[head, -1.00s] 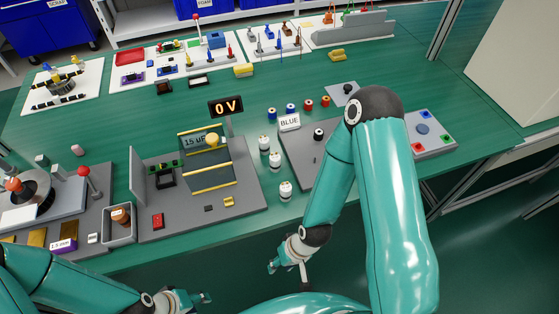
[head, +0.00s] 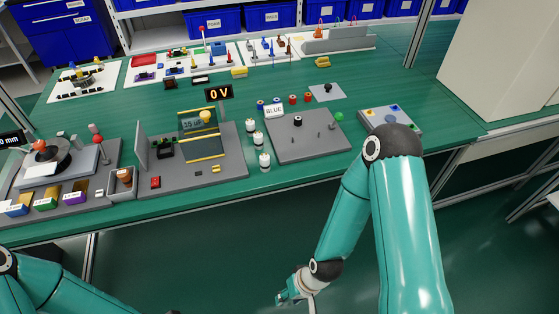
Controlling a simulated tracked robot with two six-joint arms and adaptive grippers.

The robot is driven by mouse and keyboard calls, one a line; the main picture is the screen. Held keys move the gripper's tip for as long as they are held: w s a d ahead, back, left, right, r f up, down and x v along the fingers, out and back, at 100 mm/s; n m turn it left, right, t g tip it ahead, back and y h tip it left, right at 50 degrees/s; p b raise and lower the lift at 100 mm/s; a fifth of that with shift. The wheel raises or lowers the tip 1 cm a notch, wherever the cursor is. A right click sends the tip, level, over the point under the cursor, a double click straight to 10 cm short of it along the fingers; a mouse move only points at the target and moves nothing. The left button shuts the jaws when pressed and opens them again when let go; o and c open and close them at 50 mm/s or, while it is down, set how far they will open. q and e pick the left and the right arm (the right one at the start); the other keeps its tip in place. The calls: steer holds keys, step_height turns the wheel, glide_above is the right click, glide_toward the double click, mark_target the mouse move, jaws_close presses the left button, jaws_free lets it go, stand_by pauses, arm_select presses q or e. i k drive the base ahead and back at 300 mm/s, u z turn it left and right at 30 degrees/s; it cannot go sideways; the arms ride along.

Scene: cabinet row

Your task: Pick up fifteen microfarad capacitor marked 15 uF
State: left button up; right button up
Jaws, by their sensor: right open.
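The capacitor marked 15 uF (head: 204,143) is an upright, see-through plate device with yellow edge bars and a yellow knob at its top. It stands on a grey base (head: 218,182) at the left-centre of the green bench, below a display reading 0 V (head: 218,94). My right gripper (head: 283,298) is open and empty, low in the picture, in front of the bench and well apart from the capacitor. My left arm shows at the bottom left, but its gripper is out of the picture.
White-topped cylinders (head: 257,138) stand right of the grey base. A small bin (head: 122,183) and a grey turntable station (head: 50,165) are at left.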

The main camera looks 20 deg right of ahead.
mark_target(257, 137)
steer(key=z, duration=0.05)
steer(key=k, duration=0.4)
steer(key=z, duration=0.7)
steer(key=i, duration=1)
steer(key=u, duration=0.05)
